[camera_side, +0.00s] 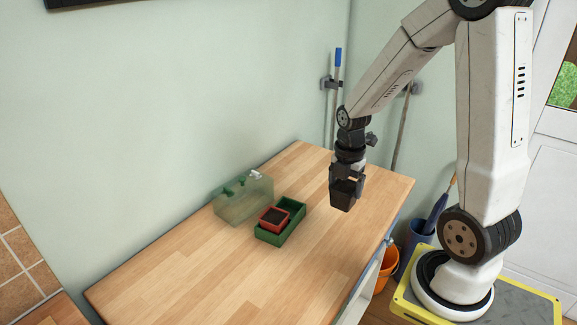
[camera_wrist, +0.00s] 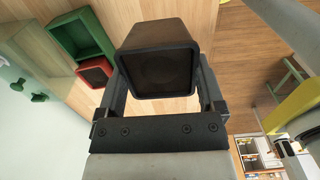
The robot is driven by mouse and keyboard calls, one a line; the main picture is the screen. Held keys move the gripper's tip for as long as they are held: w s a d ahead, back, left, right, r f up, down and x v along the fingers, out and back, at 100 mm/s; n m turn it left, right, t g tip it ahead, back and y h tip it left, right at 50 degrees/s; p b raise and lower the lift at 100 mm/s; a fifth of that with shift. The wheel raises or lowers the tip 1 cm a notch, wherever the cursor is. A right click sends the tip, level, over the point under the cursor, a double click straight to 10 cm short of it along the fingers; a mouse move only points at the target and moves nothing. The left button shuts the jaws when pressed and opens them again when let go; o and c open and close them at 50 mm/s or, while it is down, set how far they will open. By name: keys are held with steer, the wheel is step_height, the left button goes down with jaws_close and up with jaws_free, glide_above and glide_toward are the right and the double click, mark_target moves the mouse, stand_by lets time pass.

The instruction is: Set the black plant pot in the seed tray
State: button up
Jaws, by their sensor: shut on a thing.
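My gripper (camera_side: 346,180) is shut on the black plant pot (camera_side: 344,196) and holds it in the air above the right part of the wooden worktop. In the wrist view the black plant pot (camera_wrist: 160,62) sits between the two fingers of my gripper (camera_wrist: 160,88) and hides part of the worktop. The green seed tray (camera_side: 292,228) lies on the worktop to the left of the pot and apart from it. A red pot (camera_side: 274,219) with dark contents stands at the tray's left end. The tray (camera_wrist: 78,38) also shows at upper left in the wrist view.
A clear greenish box (camera_side: 243,203) with green parts stands behind the tray, near the wall. The worktop (camera_side: 205,275) is bare at the front left and around the tray.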

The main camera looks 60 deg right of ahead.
steer(key=w+a+r+n, duration=0.1)
steer(key=w+a+r, duration=0.15)
steer(key=a, duration=0.25)
glide_toward(288, 199)
steer(key=shift+s+a+f, duration=1.3)
steer(key=shift+a+f, duration=0.1)
steer(key=shift+a, duration=0.2)
steer(key=shift+w+f, duration=0.1)
steer(key=shift+f, duration=0.1)
steer(key=shift+w+f, duration=0.15)
steer(key=shift+f, duration=1.5)
steer(key=shift+f, duration=0.15)
